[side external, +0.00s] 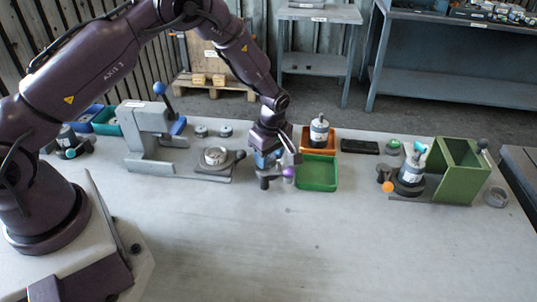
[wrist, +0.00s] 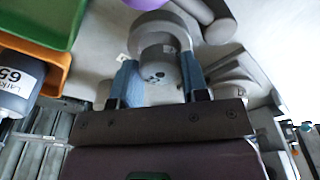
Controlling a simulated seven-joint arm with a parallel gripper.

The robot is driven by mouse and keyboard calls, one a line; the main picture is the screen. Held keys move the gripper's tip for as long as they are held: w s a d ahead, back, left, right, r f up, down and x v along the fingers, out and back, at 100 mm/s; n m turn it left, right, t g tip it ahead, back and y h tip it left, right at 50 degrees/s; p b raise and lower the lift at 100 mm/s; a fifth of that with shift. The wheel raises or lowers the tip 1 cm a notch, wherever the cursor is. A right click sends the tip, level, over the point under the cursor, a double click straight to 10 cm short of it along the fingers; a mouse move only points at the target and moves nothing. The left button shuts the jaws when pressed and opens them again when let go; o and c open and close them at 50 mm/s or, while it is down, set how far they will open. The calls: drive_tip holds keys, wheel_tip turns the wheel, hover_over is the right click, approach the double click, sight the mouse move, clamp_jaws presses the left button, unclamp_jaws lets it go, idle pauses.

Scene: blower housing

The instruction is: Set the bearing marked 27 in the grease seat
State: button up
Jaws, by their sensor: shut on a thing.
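My gripper (side external: 268,172) hangs low over the table, just left of the green tray (side external: 317,187). Its two blue fingers (wrist: 160,84) are shut on a grey rounded part (wrist: 158,52), which I take to be a bearing. No number on it can be read. A purple knob (side external: 288,172) shows at its side and also at the top of the wrist view (wrist: 145,4); it seems to belong to the part. I cannot tell whether this is the grease seat.
An orange tray (side external: 303,141) holds a cylinder (wrist: 22,82) marked 65. A black tray (side external: 360,146) lies beside it. The grey press (side external: 147,118) has a blue lever. A green housing (side external: 460,160) with a white-labelled cylinder (side external: 412,168) stands right. The front table is clear.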

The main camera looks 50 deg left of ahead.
drive_tip(key=shift+f, duration=0.7)
idle(1.4)
drive_tip(key=o, duration=1.4)
drive_tip(key=shift+r, duration=3.7)
